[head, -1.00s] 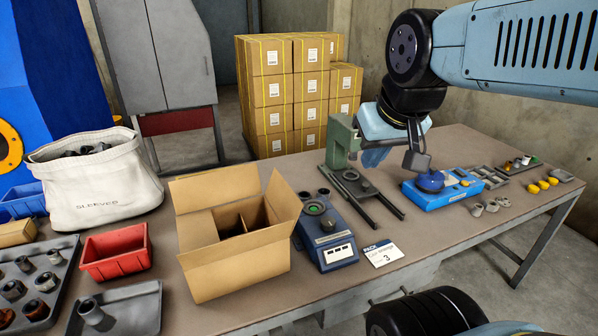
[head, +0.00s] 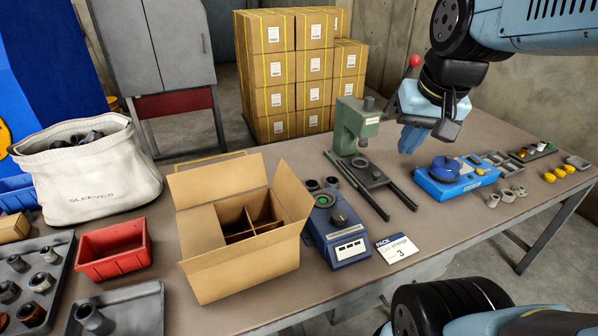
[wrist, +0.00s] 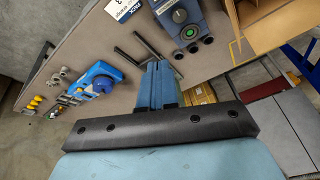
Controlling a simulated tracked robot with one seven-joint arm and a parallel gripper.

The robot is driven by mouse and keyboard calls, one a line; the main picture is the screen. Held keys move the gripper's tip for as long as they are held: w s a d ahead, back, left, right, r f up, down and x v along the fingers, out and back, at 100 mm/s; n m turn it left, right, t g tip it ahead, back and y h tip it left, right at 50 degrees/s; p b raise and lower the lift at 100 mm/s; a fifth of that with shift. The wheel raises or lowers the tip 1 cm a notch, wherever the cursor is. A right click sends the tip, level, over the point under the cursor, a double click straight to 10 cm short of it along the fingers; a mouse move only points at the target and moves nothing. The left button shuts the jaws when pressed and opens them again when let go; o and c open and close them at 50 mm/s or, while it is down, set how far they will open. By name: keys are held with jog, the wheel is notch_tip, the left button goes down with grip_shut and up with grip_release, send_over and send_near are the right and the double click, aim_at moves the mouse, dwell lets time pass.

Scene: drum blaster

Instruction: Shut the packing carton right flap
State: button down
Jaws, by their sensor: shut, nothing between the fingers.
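The packing carton (head: 232,275) stands open on the bench in the head view, with dividers inside. Its right flap (head: 292,198) stands up and leans outward to the right. The back flap (head: 215,182) is raised too, and the front flap (head: 245,246) slopes outward. Part of the carton shows at the upper right of the wrist view (wrist: 268,28). My gripper (head: 411,140) is above the bench, well to the right of the carton and apart from it. Its blue fingers are together and empty, also in the wrist view (wrist: 158,80).
A blue device (head: 345,240) and a card (head: 398,248) are right of the carton. A green press (head: 356,128) stands between carton and gripper. A blue fixture (head: 455,183) is right of the gripper. A red bin (head: 113,250) and white sack (head: 95,180) are left.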

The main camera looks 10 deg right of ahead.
jog(key=w+a+f+m+g+y, duration=0.3)
jog(key=w+f+m+g, duration=0.3)
jog(key=f+m, duration=0.15)
jog(key=m+g+y, duration=0.6)
jog(key=m+y, duration=1.1)
jog(key=m, duration=0.5)
send_near(295, 178)
jog(key=shift+n, duration=0.25)
jog(key=v, duration=0.6)
jog(key=shift+s+d+f, duration=0.3)
jog(key=shift+d, duration=0.05)
jog(key=shift+w+d+f+m+y, duration=0.15)
jog(key=shift+w+f+m+y, duration=0.2)
jog(key=shift+m, duration=0.25)
jog(key=shift+t, duration=0.3)
jog(key=x, duration=1.4)
